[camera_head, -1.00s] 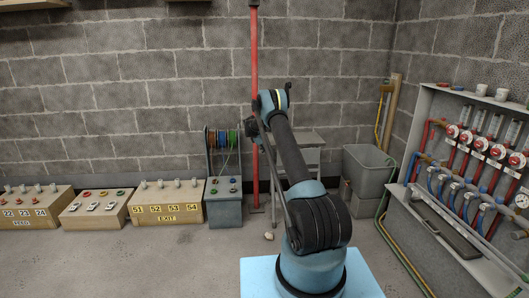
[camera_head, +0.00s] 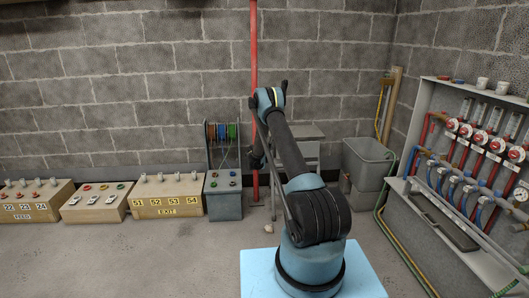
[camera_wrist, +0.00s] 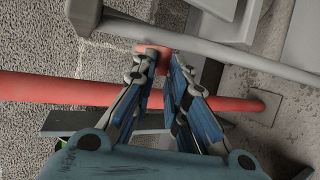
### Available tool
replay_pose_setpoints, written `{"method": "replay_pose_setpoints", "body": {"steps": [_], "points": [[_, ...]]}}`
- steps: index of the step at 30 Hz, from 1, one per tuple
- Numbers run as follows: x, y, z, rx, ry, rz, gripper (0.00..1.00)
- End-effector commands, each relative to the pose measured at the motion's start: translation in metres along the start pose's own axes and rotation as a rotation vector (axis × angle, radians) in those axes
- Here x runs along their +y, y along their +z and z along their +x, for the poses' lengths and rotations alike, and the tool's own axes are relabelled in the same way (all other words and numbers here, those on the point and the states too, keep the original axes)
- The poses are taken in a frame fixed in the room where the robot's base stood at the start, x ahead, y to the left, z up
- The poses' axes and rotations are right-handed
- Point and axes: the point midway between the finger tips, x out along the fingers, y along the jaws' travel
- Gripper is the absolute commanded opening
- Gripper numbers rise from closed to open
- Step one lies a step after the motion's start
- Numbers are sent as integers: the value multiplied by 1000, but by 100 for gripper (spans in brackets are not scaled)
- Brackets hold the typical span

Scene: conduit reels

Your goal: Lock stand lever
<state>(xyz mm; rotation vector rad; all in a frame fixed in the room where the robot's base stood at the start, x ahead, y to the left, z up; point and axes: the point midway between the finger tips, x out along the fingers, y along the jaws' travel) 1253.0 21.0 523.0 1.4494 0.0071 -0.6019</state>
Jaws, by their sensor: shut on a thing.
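The red upright pole (camera_head: 254,60) rises from the floor in front of the back wall. In the wrist view the pole (camera_wrist: 60,88) crosses from the left to a flat foot plate (camera_wrist: 266,108) at the right. My gripper (camera_wrist: 165,60) has its fingertips closed on a short red piece (camera_wrist: 166,48) above the pole, which looks like the stand lever. How this piece joins the pole is hidden by the fingers. In the head view my arm hides most of the gripper and the lever.
A grey reel rack (camera_head: 225,205) with coloured reels stands left of the pole. A grey stepped stand (camera_head: 305,131) is behind my arm. Numbered boxes (camera_head: 165,208) line the wall at left. A grey bin (camera_head: 368,160) and a valve panel (camera_head: 450,215) are at right. The left floor is clear.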

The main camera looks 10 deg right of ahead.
Motion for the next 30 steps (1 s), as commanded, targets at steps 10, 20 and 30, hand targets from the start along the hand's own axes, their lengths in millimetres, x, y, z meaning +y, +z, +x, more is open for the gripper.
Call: {"method": "replay_pose_setpoints", "body": {"steps": [10, 20, 30], "points": [[-9, -2, 4, 0, 117, 48, 0], [-10, -2, 6, -1, 140, 60, 0], [-10, -2, 6, -2, 139, 59, 33]]}}
